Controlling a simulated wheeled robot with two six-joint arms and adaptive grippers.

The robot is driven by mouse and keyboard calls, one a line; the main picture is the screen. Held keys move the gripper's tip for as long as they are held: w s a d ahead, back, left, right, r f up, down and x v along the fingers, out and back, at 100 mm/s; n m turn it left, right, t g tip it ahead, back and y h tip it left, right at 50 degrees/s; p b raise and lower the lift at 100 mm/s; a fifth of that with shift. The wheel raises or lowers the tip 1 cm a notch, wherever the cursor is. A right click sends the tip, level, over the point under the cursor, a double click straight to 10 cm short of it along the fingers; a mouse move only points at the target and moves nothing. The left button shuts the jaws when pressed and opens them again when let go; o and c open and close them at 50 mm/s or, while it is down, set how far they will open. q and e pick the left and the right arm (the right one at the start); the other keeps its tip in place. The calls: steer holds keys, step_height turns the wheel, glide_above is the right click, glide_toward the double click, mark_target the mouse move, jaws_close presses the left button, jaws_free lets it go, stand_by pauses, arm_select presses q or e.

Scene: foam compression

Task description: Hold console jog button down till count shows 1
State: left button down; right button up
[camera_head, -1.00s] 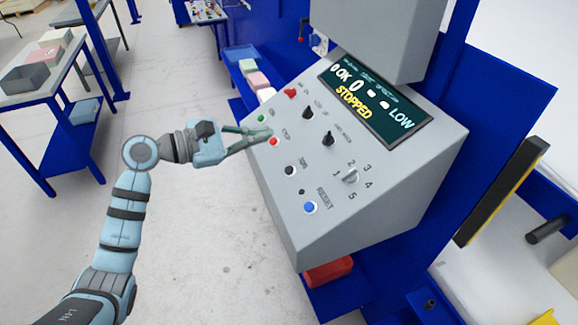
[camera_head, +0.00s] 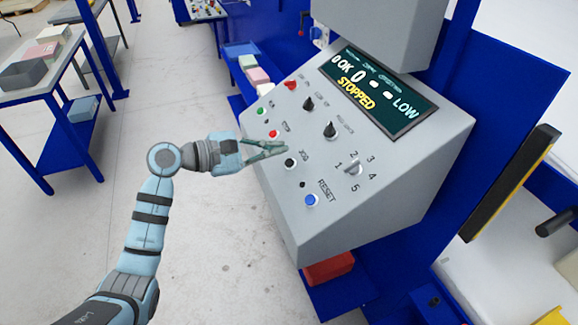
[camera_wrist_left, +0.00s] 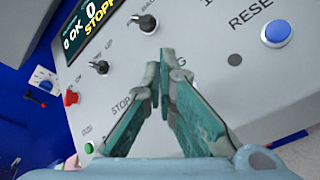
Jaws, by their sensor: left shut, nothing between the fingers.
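The grey console (camera_head: 330,225) has a sloped panel with a dark display (camera_head: 375,92) reading STOPPED, 0 and LOW. The black jog button (camera_head: 290,163) is on the lower left of the panel, beside the label JOG. My left gripper (camera_head: 285,147) is shut and empty, its fingertips just above the jog button in the head view. In the left wrist view my left gripper (camera_wrist_left: 160,60) has its tips together over the panel, and the jog button is hidden behind the fingers. Contact with the panel cannot be told. My right gripper is not in view.
Near the fingers are the red stop button (camera_head: 273,133), the green button (camera_head: 260,111) and the blue reset button (camera_head: 310,200). Black knobs (camera_head: 331,130) and a numbered selector (camera_head: 353,168) are on the panel. A red box (camera_head: 328,268) lies below the console.

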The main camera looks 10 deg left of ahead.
mark_target(289, 163)
arm_select(q)
steer(key=shift+w+d+f+b, duration=0.2)
steer(key=shift+d+f+b, duration=0.15)
steer(key=shift+f+b, duration=0.2)
steer(key=shift+w+d+f+b, duration=0.2)
steer(key=shift+d+f+b, duration=0.1)
steer(key=shift+f+b, duration=0.25)
stand_by(0.6)
steer(key=shift+w+d+f+b, duration=0.1)
steer(key=shift+d+f+b, duration=0.1)
steer(key=shift+f+b, duration=0.2)
steer(key=shift+d+f+b, duration=0.15)
steer(key=shift+f+b, duration=0.25)
steer(key=shift+b, duration=0.15)
stand_by(0.6)
steer(key=shift+r, duration=0.1)
stand_by(3.5)
steer(key=shift+a+r+p, duration=0.4)
steer(key=shift+r, duration=0.25)
steer(key=shift+r, duration=0.1)
